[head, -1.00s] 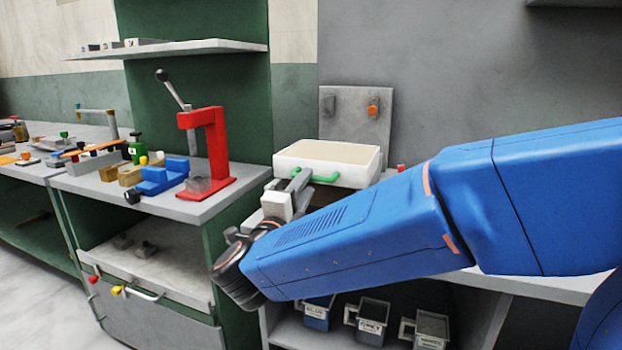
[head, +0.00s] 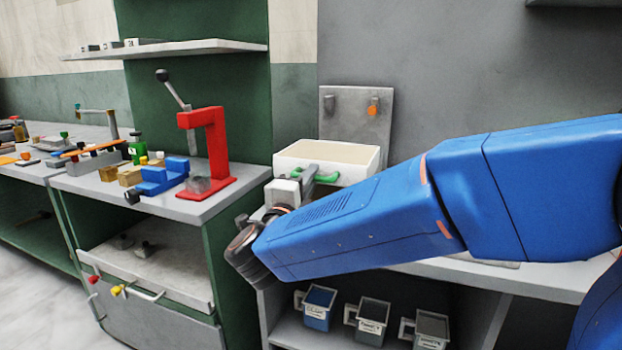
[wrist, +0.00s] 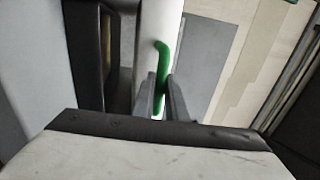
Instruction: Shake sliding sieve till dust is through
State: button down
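The sliding sieve is a white, open-topped box (head: 355,171) with a pale beige inside, on the bench near the middle of the head view. A green handle (head: 328,178) is on its front wall. My gripper (head: 308,178) is at this handle, and its arm partly covers the front of the sieve. In the wrist view the green handle (wrist: 162,60) runs between the two grey fingers (wrist: 160,92), which appear closed on it. The white wall of the sieve (wrist: 150,30) is beyond them. Dust in the sieve cannot be made out.
A grey panel (head: 355,110) with a grey and an orange knob stands behind the sieve. A red press (head: 215,150) and a blue vise (head: 162,178) are on the left bench. Labelled bins (head: 372,318) sit on the shelf below. My blue arm crosses the right side.

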aim_at(322, 166)
jog(key=shift+w, duration=0.1)
jog(key=x, duration=0.2)
jog(key=f+x, duration=0.1)
jog(key=x, duration=0.5)
jog(key=shift+w+d+f, duration=0.1)
jog(key=shift+w+f, duration=0.1)
jog(key=shift+f, duration=0.1)
jog(key=c, duration=1.8)
grip_release()
jog(key=shift+w, duration=0.1)
jog(key=shift+o, duration=0.2)
jog(key=v, duration=1.7)
jog(key=shift+s, duration=0.2)
